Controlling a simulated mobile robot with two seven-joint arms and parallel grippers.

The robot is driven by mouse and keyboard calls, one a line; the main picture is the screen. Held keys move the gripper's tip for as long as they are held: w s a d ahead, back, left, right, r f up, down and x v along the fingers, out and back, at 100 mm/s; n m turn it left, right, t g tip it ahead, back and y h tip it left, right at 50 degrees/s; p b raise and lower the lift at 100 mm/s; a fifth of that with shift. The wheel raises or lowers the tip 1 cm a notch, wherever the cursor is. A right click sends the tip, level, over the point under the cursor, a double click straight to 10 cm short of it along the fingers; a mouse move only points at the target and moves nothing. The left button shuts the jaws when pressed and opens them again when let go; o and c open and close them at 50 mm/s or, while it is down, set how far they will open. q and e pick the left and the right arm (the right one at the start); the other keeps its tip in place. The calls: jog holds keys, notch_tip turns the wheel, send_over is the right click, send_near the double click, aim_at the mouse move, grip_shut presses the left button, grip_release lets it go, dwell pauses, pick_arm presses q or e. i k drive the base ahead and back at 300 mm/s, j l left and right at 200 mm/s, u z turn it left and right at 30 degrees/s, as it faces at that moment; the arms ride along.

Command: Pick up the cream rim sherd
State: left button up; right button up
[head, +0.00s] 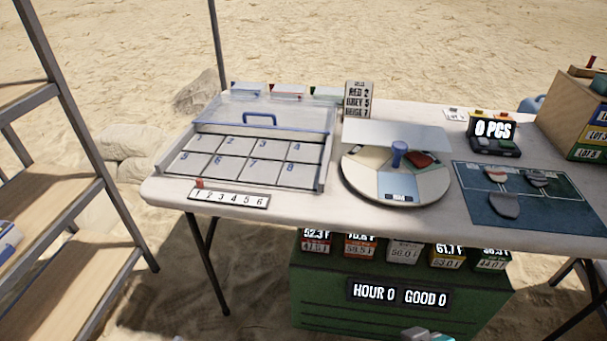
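Several sherds lie on the dark blue mat (540,212) on the right of the table. A small sherd with pale and reddish parts (495,174) lies near the mat's back left; it may be the cream rim sherd, but it is too small to be sure. A dark sherd (537,178) lies to its right, and a grey sherd (504,206) lies in front. Neither gripper's fingers show. A small grey part at the bottom edge may be mine.
A turntable (432,190) with a blue knob and a red piece stands mid-table. A numbered tray (322,178) with a clear raised lid is at left. A counter display (493,130) and wooden lot crates (552,122) stand at right. A shelf (85,255) is far left.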

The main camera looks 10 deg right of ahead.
aim_at(498, 176)
jog(key=z, duration=1.4)
